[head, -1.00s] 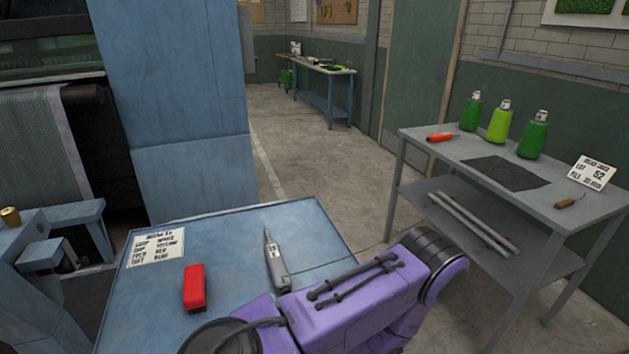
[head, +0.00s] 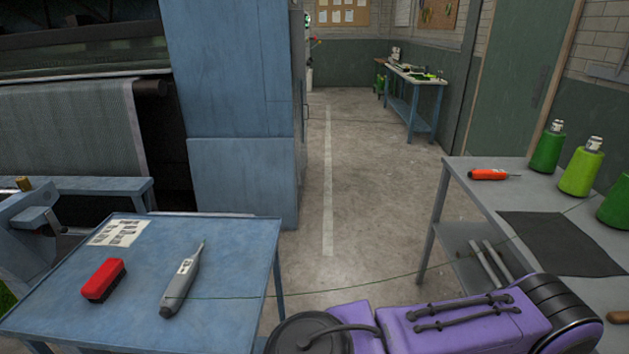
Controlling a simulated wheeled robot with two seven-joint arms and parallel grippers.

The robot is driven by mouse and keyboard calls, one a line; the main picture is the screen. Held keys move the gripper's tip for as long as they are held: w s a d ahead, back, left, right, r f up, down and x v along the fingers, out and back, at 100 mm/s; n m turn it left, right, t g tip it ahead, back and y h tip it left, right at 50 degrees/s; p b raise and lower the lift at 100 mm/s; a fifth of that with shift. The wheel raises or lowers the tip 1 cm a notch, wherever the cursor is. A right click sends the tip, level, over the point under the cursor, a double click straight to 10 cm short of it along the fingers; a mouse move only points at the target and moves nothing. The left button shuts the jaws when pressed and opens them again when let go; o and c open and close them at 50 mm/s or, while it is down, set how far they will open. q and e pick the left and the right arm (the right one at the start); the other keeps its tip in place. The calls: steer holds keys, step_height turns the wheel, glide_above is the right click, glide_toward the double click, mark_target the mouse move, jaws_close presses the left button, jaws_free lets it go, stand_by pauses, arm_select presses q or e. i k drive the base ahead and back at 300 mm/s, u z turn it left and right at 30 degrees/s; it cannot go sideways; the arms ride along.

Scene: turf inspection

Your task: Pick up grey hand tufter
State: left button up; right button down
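The grey hand tufter (head: 181,284) lies on the blue table (head: 225,250) in the lower left of the head view. Its narrow tip points away from me, and a pale label shows on its body. A thin green yarn runs from it to the right across the gap. My purple arm shows at the bottom right, right of the blue table and apart from the tufter. Neither of my grippers is in view.
A red brush (head: 104,280) lies left of the tufter, with a paper card (head: 117,232) behind it. A grey bench (head: 478,196) at right holds an orange-handled tool (head: 489,175), green yarn cones (head: 580,168) and a dark mat (head: 560,244). Floor between the tables is open.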

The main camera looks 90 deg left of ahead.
mark_target(180, 284)
steer(key=u, duration=0.05)
steer(key=i, duration=0.5)
steer(key=u, duration=3.1)
